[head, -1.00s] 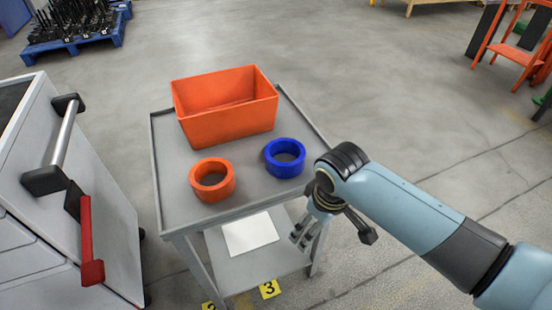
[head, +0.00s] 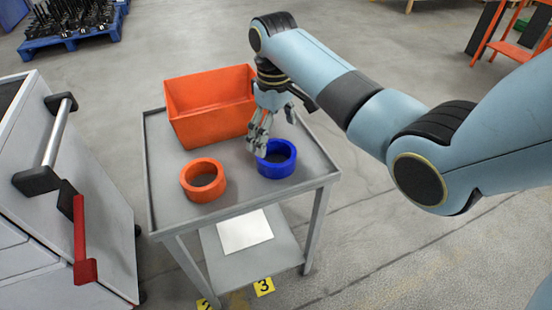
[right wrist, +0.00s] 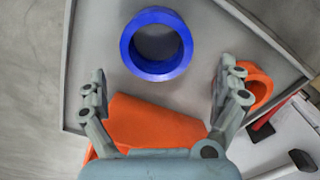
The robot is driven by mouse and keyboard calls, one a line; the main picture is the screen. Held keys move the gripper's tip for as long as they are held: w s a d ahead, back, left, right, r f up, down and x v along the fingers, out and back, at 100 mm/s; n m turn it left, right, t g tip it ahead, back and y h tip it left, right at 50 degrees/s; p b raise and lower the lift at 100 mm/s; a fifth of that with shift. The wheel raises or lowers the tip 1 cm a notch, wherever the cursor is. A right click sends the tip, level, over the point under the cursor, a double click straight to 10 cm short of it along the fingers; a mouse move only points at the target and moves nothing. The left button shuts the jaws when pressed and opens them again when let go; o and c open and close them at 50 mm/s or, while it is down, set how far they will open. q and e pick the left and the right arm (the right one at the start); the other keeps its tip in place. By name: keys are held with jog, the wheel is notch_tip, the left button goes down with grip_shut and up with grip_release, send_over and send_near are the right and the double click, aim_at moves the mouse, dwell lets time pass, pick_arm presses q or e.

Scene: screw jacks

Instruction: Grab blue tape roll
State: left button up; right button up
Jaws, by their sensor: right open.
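The blue tape roll (head: 277,160) lies flat on the grey cart's top, right of the orange tape roll (head: 203,180). In the right wrist view the blue roll (right wrist: 156,44) shows whole, ahead of the fingers and between their lines. My right gripper (head: 262,146) is open and empty, pointing down beside the far left rim of the blue roll. In the right wrist view its fingertips (right wrist: 164,83) are spread wide. Whether a finger touches the roll I cannot tell. My left gripper is in neither view.
An orange bin (head: 210,120) stands on the cart top (head: 240,193) behind the rolls, close to my right gripper. A grey drawer cabinet (head: 60,230) with a red handle stands left of the cart. A white sheet (head: 244,231) lies on the lower shelf.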

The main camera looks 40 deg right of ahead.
notch_tip(320, 180, down, 2)
jog(key=shift+f, duration=0.1)
jog(key=f, duration=0.1)
jog(key=f+b, duration=0.1)
jog(key=f, duration=0.3)
jog(key=shift+d+f, duration=0.15)
jog(key=shift+d, duration=0.1)
jog(key=c, duration=1.1)
